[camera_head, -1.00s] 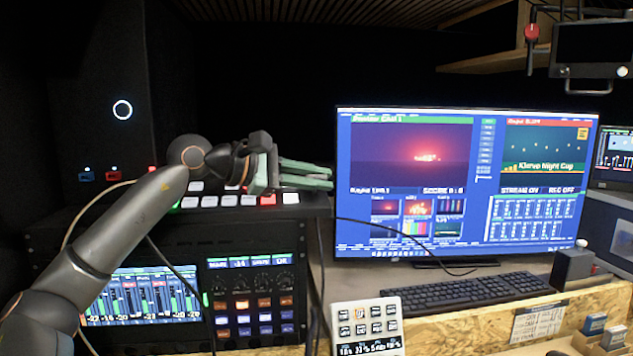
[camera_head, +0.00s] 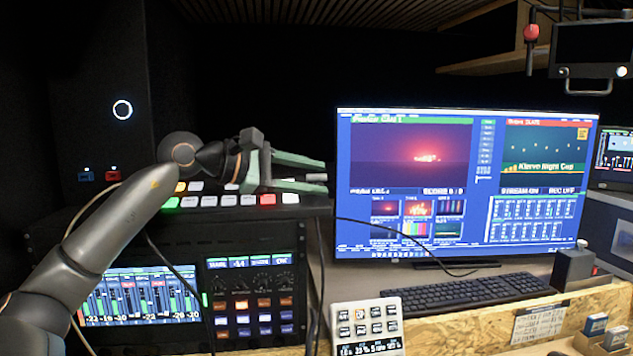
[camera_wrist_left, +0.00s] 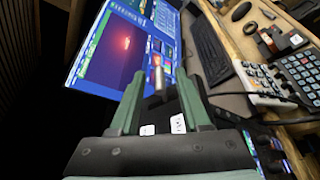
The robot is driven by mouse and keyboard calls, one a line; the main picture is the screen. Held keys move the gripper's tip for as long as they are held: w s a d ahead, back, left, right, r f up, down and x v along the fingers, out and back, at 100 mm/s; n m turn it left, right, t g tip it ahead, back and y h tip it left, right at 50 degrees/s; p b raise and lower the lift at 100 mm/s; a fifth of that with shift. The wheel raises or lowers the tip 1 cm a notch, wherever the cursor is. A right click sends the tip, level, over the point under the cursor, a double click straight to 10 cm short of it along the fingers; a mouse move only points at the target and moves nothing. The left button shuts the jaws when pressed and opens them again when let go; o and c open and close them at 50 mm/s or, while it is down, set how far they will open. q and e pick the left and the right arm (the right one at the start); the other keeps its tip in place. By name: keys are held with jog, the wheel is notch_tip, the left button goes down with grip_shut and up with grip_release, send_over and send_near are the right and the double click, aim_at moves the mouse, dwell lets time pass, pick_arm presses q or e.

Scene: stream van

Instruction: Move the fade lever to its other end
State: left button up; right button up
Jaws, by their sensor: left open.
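The fade lever (camera_head: 316,177) shows as a small grey knob at the right end of the switcher panel (camera_head: 221,213). In the wrist view the left gripper (camera_wrist_left: 161,74) points toward the monitor. The lever's base and slot are hidden. My right gripper is not in view.
The monitor (camera_head: 425,158) stands just right of the gripper. A keyboard (camera_head: 465,292) and a white button pad (camera_head: 367,326) lie on the desk. A rack screen (camera_head: 140,297) is below the panel, and dark cables hang in front of it.

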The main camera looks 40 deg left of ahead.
pick_arm(q)
jog(key=b+v, duration=0.4)
jog(key=v, duration=0.7)
jog(key=shift+s+b, duration=0.15)
jog(key=shift+b, duration=0.2)
